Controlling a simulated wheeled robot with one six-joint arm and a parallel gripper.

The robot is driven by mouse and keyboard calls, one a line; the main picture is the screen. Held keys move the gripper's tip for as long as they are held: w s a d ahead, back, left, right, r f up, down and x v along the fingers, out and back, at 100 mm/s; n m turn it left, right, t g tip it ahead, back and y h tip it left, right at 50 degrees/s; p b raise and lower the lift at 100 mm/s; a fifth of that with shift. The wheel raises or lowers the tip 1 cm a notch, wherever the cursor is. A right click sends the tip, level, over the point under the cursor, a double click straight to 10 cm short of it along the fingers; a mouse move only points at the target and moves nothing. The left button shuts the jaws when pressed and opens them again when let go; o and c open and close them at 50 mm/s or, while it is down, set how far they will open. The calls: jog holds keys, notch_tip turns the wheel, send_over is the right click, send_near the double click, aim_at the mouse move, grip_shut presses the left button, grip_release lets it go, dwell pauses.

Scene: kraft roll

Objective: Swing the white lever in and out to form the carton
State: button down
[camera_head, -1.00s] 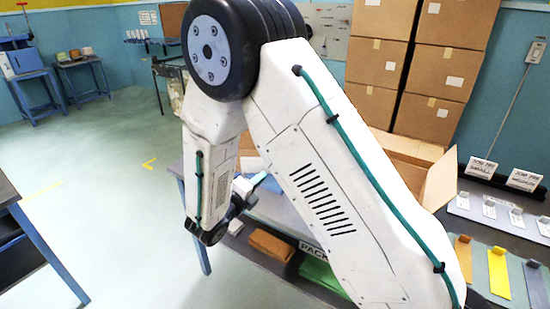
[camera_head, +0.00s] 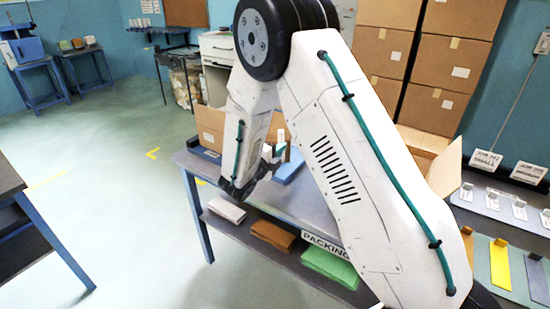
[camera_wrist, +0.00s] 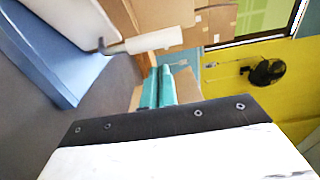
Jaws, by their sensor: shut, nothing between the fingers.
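In the wrist view the white lever (camera_wrist: 155,41) is a pale round grip on a thin grey arm. It sticks out beside a blue block (camera_wrist: 72,75), probably part of the forming stand. My gripper (camera_wrist: 158,84) has teal fingers, close together and empty. They appear just beyond and below the lever grip in the picture; I cannot tell whether they touch it. Brown cardboard (camera_wrist: 188,86) shows behind the fingers. In the head view a blue part (camera_head: 289,167) lies on the packing bench (camera_head: 300,205), near my gripper, which is partly hidden by my arm.
An open carton (camera_head: 210,122) stands at the bench's left end, another (camera_head: 444,168) at its right. Folded brown (camera_head: 272,234) and green (camera_head: 328,262) stacks lie on the lower shelf. Tall boxes (camera_head: 445,65) stand behind. The floor left of the bench is clear.

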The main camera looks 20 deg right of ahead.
aim_at(283, 140)
jog(key=shift+w+d, duration=0.25)
jog(key=shift+w, duration=0.7)
jog(key=x, duration=0.4)
jog(key=shift+w, duration=0.55)
jog(key=shift+s, duration=0.15)
